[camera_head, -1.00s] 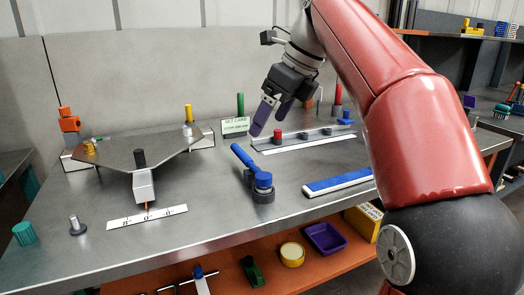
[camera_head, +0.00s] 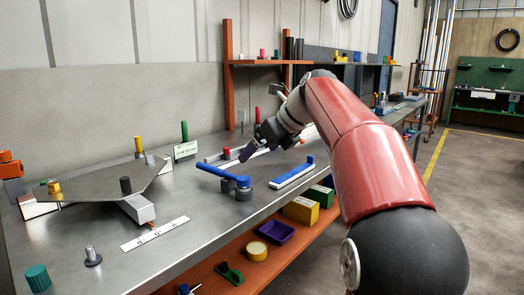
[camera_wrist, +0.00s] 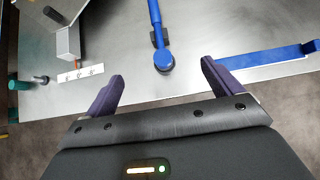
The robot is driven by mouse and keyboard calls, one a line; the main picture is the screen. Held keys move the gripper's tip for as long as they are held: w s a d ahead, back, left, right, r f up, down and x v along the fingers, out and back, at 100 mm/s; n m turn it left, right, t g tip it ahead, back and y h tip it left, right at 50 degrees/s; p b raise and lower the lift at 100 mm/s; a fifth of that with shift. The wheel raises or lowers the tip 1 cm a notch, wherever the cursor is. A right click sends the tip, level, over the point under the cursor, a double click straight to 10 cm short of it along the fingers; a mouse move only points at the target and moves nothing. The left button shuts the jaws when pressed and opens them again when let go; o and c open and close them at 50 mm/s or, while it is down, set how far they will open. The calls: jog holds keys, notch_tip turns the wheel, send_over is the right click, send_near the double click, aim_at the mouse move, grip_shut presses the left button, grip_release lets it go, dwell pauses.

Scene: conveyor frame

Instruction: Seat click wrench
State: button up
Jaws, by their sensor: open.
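A blue click wrench (camera_head: 222,175) stands on the metal bench, its round head on a dark grey cylindrical base (camera_head: 243,193) and its handle pointing back and left. In the wrist view the blue wrench (camera_wrist: 157,32) lies beyond the fingertips, between them in the picture. My gripper (camera_head: 258,148) hangs above the bench, behind and a little right of the wrench in the head view. Its purple fingers (camera_wrist: 162,82) are apart with nothing between them. I cannot tell exactly how high the fingers are above the bench.
A blue and white bar (camera_head: 292,173) lies right of the wrench. A dark plate (camera_head: 90,185) and a white marked strip (camera_head: 155,233) are at left. A green post (camera_head: 184,132) and sign stand behind. An orange shelf (camera_head: 185,270) below holds a purple tray (camera_head: 276,232).

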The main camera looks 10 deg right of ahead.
aim_at(248, 179)
jog(key=x, duration=0.7)
jog(key=shift+b, duration=0.35)
jog(key=shift+w+f, duration=0.1)
grip_shut()
jog(key=c, duration=1.9)
grip_release()
jog(key=shift+c, duration=0.2)
jog(key=o, duration=0.4)
jog(key=shift+a, duration=0.1)
jog(key=shift+o, duration=0.2)
jog(key=v, duration=0.7)
jog(key=shift+s+d+r+p, duration=0.2)
jog(key=shift+r+p, duration=0.1)
jog(key=shift+p, duration=0.1)
